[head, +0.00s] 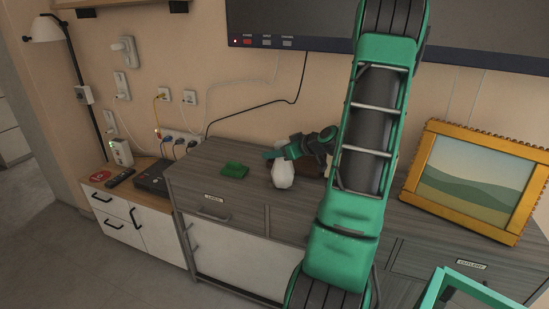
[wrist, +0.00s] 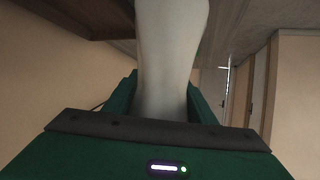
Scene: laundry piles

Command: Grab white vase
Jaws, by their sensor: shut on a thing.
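The white vase (head: 283,174) stands at the grey wood-grain dresser (head: 225,164), near its back left part in the head view. My gripper (head: 283,154) reaches it from the right and is at the vase's upper part. In the wrist view the vase (wrist: 171,60) fills the middle and runs down between the two green fingers of my gripper (wrist: 165,98). The gripper is shut on the vase. Whether the vase's base touches the dresser top is unclear. The vase's top is partly hidden by the gripper in the head view.
A gold-framed picture (head: 478,180) stands at the right. A lower cabinet (head: 130,205) with a black box (head: 153,176) is at the left.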

